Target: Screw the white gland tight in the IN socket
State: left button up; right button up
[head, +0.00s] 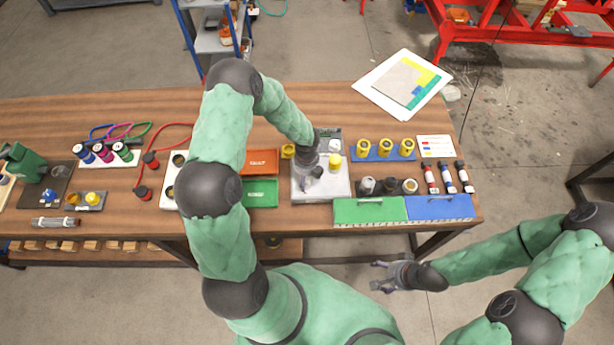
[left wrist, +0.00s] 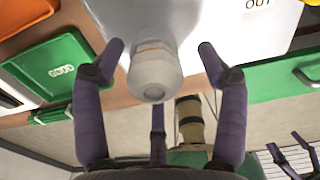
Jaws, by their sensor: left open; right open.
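The white gland (left wrist: 155,75) is a pale, rounded cap with a hexagonal part. In the left wrist view it stands at the light grey box (left wrist: 225,30), beside a tan ring at its base. I cannot tell how deep it sits. The box face reads OUT at the right; the IN label is not visible. My left gripper (left wrist: 160,50) is open, its purple fingers around the gland without clear contact. In the head view my left gripper (head: 309,178) is over the box (head: 333,193) and hides the gland. My right gripper (head: 384,275) is open and empty, in front of the table.
The orange tray (head: 260,161) and green tray (head: 262,193) lie to the left. Black and grey fittings (head: 367,184) and green and blue bins (head: 370,210) are to the right.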

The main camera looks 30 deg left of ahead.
pick_arm(q)
jog(key=shift+a, duration=0.1)
jog(key=n+b, duration=0.2)
jog(key=shift+f+n, duration=0.15)
jog(key=shift+n, duration=0.15)
jog(key=shift+n+b, duration=0.55)
jog(key=shift+n, duration=0.65)
jog(key=n+b, duration=0.2)
jog(key=n, duration=0.1)
jog(key=shift+n+b, duration=0.3)
jog(key=shift+n, duration=0.3)
jog(key=c, duration=1.2)
jog(key=shift+r+m+p, duration=0.25)
jog(key=shift+m+p, duration=0.25)
jog(key=shift+f+m+p, duration=0.1)
jog(key=shift+m+p, duration=1.2)
jog(key=shift+m, duration=0.5)
